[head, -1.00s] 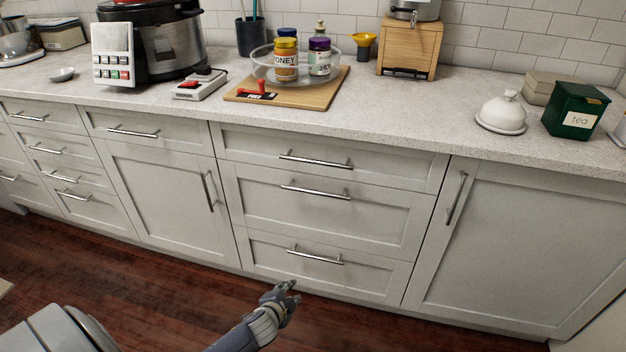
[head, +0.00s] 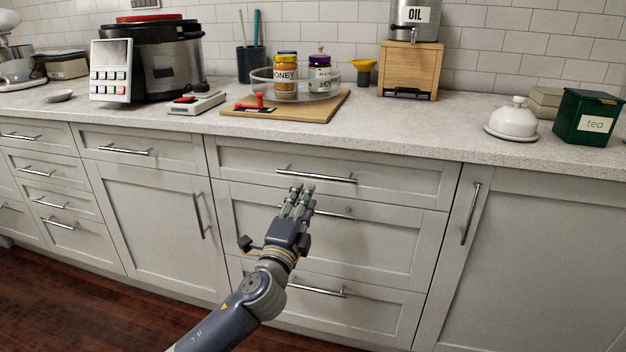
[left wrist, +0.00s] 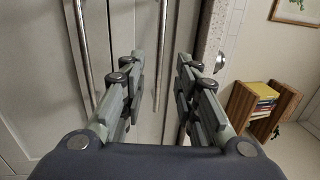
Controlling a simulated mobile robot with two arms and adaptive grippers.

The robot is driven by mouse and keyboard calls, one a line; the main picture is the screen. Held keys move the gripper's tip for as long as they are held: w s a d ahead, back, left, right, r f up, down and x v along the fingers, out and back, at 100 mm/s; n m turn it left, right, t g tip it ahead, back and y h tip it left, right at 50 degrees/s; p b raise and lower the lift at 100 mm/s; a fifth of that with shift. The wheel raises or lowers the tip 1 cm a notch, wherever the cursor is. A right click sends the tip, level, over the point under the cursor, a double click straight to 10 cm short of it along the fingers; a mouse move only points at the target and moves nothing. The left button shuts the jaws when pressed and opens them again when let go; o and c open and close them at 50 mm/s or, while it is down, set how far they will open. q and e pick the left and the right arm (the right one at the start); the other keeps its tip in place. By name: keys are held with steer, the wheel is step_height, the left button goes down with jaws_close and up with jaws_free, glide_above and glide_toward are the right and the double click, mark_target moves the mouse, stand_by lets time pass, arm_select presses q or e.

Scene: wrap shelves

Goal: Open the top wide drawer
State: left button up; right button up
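The top wide drawer (head: 400,182) is the uppermost of three wide drawers in the middle cabinet, and it is closed. Its metal bar handle (head: 316,175) runs across its front. My left gripper (head: 300,189) is in front of the cabinet, its fingertips just below that handle in the head view. In the left wrist view, my left gripper (left wrist: 160,65) is open and empty, and the top handle (left wrist: 162,35) shows in the gap between its fingers. I cannot tell whether they touch it. My right gripper is not in view.
The middle drawer's handle (head: 335,214) is partly hidden behind my left gripper. The bottom handle (head: 318,290) is lower. The countertop (head: 400,135) overhangs above, with a cutting board (head: 325,108) and jars. A cabinet door with a vertical handle (head: 471,214) is at the right.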

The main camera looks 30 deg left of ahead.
mark_target(313, 176)
arm_select(q)
steer(key=shift+b+x, duration=0.4)
steer(key=shift+x, duration=4.15)
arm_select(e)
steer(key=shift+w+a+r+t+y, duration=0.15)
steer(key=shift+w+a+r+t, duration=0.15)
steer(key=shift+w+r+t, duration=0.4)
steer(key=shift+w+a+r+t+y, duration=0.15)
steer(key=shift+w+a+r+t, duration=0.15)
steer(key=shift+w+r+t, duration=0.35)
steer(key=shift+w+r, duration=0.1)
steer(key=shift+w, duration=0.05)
arm_select(q)
jaws_close()
